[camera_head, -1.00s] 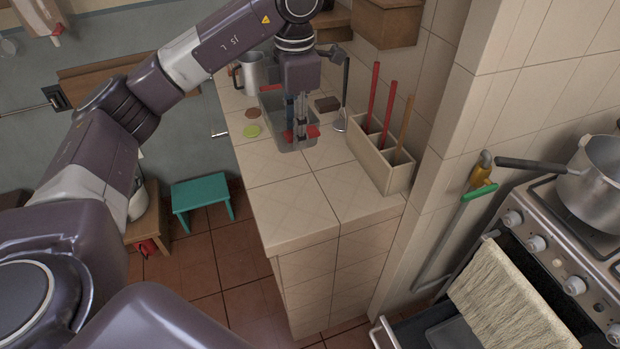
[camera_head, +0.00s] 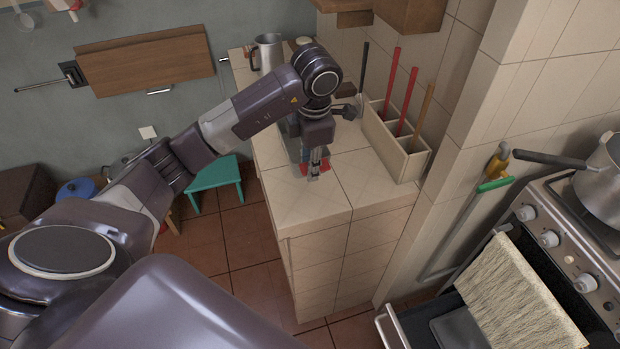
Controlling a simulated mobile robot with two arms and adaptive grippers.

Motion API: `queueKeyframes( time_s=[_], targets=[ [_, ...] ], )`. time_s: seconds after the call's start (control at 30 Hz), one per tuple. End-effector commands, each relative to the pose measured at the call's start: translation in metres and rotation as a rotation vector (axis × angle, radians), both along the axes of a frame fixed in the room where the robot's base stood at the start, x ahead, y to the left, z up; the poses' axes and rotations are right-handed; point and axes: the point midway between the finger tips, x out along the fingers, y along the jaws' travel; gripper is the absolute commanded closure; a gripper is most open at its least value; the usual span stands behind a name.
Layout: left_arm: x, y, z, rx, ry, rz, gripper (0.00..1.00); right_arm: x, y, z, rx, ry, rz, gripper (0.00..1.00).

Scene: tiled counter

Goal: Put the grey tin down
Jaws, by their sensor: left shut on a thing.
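The grey tin (camera_head: 293,147) shows only in part at the left edge of the tiled counter. My left gripper and wrist cover most of it. My left gripper (camera_head: 314,172) points down over the counter, in front of the tin, and is shut on it. The hold itself is mostly hidden, and I cannot tell whether the tin's base touches the tiles. My right gripper is not in view.
The tiled counter (camera_head: 305,205) has bare tiles at its near end. A divided utensil box (camera_head: 395,150) with red and wooden handles stands right of the gripper. A metal jug (camera_head: 267,52) stands at the back. A teal stool (camera_head: 215,176) is on the floor left.

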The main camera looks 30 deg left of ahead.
Motion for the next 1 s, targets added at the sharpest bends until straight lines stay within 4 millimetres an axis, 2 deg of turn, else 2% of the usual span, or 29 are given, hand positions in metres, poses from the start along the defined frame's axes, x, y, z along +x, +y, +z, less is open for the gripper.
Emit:
queueKeyframes(
  time_s=[0.27,0.5,0.83,0.87,1.0],
  targets=[
    [0.000,0.000,-0.022,-0.001,-0.001,-0.001,1.00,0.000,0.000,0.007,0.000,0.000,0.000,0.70],
    [0.001,0.000,-0.051,0.000,-0.001,0.000,1.00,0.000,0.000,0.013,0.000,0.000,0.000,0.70],
    [0.001,0.000,-0.056,0.001,-0.003,-0.001,1.00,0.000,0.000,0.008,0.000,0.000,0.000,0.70],
    [0.001,0.000,-0.055,0.000,-0.003,-0.001,0.71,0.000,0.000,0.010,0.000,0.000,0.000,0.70],
    [0.001,0.000,-0.054,0.000,-0.002,-0.001,0.56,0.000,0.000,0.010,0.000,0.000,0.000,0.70]
  ],
)
